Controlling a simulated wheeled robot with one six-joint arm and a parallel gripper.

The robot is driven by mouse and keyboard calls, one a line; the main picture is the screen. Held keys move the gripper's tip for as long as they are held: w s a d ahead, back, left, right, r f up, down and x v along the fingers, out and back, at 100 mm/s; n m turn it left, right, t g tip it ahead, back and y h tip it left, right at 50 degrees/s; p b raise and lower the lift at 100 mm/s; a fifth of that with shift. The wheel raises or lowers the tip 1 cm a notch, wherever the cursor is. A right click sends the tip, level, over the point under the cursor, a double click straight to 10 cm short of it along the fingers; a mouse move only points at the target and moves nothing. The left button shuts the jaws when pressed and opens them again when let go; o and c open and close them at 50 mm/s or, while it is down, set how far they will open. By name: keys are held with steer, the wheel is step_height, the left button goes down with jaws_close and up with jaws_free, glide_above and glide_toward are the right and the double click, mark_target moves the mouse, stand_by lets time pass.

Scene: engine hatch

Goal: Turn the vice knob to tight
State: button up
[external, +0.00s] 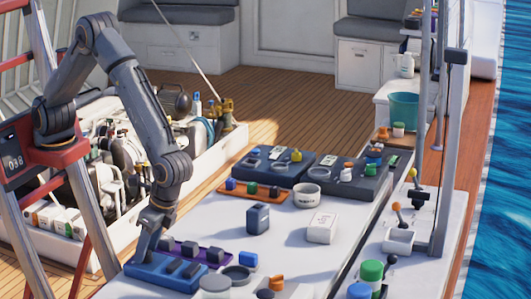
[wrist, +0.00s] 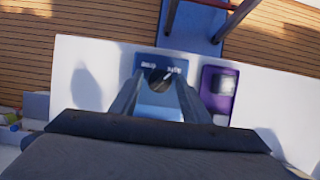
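The vice knob (wrist: 158,76) is a small dark knob on a blue block (wrist: 160,111), with white lettering beside it, partly readable as "tight" and "free", upside down. In the external view the blue block (external: 178,279) lies at the near left of the white table, and the knob is hidden there by my gripper. My gripper (wrist: 158,84) points down over the block, its two fingers on either side of the knob with a gap between them. It also shows in the external view (external: 142,256), low at the block's left end. I cannot tell whether the fingers touch the knob.
A purple tray (wrist: 209,97) with dark blocks lies close beside the blue block.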

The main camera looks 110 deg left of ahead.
steer(key=shift+o, duration=0.2)
steer(key=b+v, duration=0.2)
steer(key=v, duration=0.5)
steer(key=shift+w+r+b, duration=0.2)
steer(key=shift+r+b, duration=0.1)
steer(key=shift+r, duration=0.05)
steer(key=s+a+f+t, duration=0.1)
steer(key=s+a+t, duration=0.2)
steer(key=s+a, duration=0.5)
steer(key=s+a+f+t, duration=0.2)
steer(key=s+a, duration=0.6)
steer(key=a, duration=0.7)
steer(key=shift+s+f+t, duration=0.2)
steer(key=shift+t, duration=0.2)
stand_by(0.8)
